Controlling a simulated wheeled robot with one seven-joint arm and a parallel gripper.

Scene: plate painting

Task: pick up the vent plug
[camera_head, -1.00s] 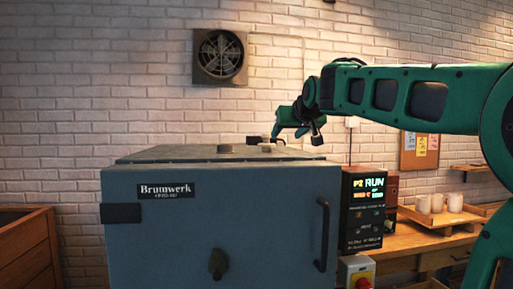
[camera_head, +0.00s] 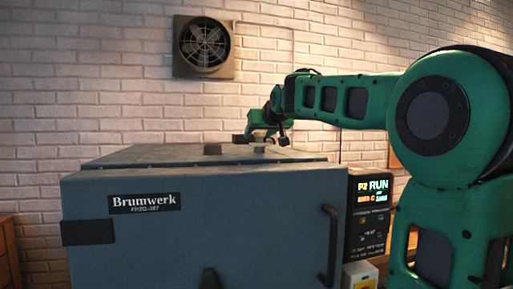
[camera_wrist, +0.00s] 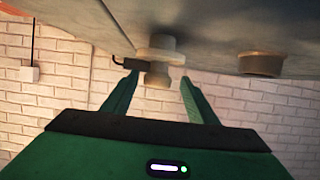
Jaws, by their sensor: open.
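The vent plug appears to be a pale stepped knob (camera_wrist: 158,53) on the grey kiln lid, which shows upside down in the wrist view. My gripper (camera_wrist: 158,82) is open, with one green finger on each side of the knob's narrow end. I cannot tell whether either finger touches it. In the head view, my gripper (camera_head: 264,140) is low over the back right of the lid, and the knob (camera_head: 259,149) shows small beneath it.
A brown short cylinder (camera_wrist: 262,64) stands on the lid beside the knob; it also shows in the head view (camera_head: 213,149). A small dark part (camera_wrist: 125,64) lies close to the knob. The kiln (camera_head: 200,220) has a lit control panel (camera_head: 369,215) at its right.

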